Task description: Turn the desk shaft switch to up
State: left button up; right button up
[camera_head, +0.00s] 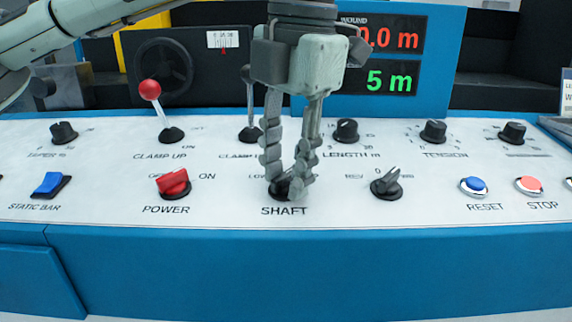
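The shaft switch (286,190) is a black rotary knob above the SHAFT label on the white sloping panel. My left gripper (286,180) points down onto it from above. Its two grey fingers draw together toward their tips, one on each side of the knob, and look shut on it. The fingers hide most of the knob's handle and part of the lettering around it, so I cannot tell which way it points. My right gripper is not in view.
Left of the shaft switch is the red power switch (174,184); right is a black REV knob (386,184). Behind stand a red-balled clamp lever (151,91) and a second clamp lever (250,128), close to my gripper. Blue reset (474,186) and red stop (529,185) buttons are at right.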

pick_arm(q)
notch_tip(320, 180, up, 12)
jog(key=s+d, duration=0.1)
dwell(0.5)
